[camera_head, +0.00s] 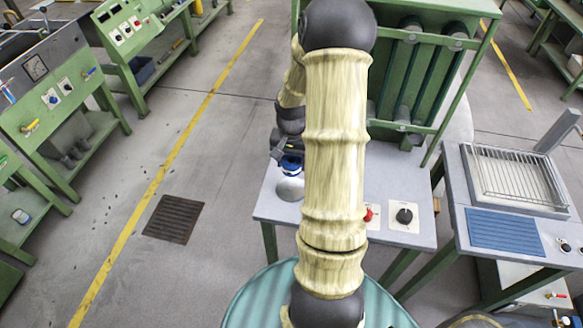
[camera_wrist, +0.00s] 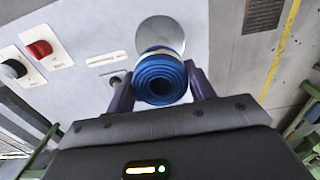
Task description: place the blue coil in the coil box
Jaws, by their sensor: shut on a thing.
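The blue coil (camera_wrist: 161,79) is a rolled blue strip with a pale band around it. My gripper (camera_wrist: 160,88) is shut on it, one finger at each side, in the wrist view. In the head view the blue coil (camera_head: 291,165) shows small below my gripper (camera_head: 287,155), just left of my arm. A round light-grey disc (camera_wrist: 160,35) on the grey tabletop lies just beyond the coil in the wrist view. I cannot tell whether the coil touches it. I cannot make out a coil box in either view; my arm hides part of the table.
The grey table (camera_head: 400,175) carries a green frame with rollers (camera_head: 415,75), a red knob (camera_head: 368,214) and a black knob (camera_head: 404,215). A side table with a wire rack (camera_head: 515,178) stands right. Green benches (camera_head: 70,120) stand left. The floor between has a grate (camera_head: 173,219).

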